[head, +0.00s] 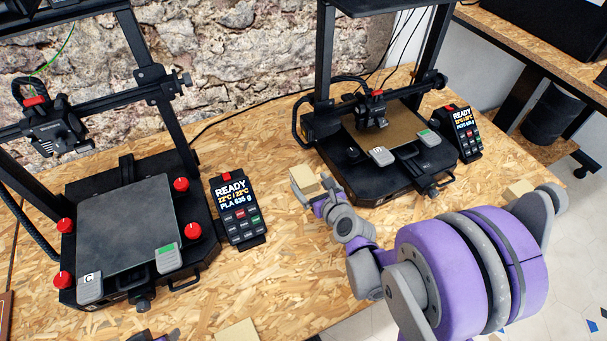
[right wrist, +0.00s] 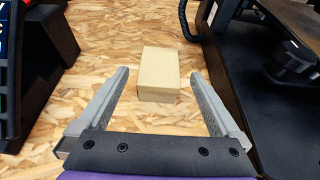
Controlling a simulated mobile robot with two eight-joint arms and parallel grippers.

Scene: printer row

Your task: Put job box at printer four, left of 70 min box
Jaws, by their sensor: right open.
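A small plain tan box (head: 304,181) stands on the wooden bench between the two printers, just left of the right printer. My right gripper (head: 316,196) is at this box, open and empty. In the right wrist view the tan box (right wrist: 158,73) lies ahead, between the lines of the open fingers (right wrist: 160,75), with a gap on each side. No writing on it is readable. Another tan box (head: 520,188) shows partly behind my right arm, at the right printer's right. A third tan piece (head: 238,332) is cut by the bottom edge. My left gripper (head: 150,337) barely shows at the bottom edge.
The left printer (head: 128,225) has a bare grey bed with red knobs; its display (head: 238,208) reads READY and PLA. The right printer (head: 385,150) has a brown bed, and its display (head: 463,133) stands to its right. Bare bench (head: 280,265) lies between.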

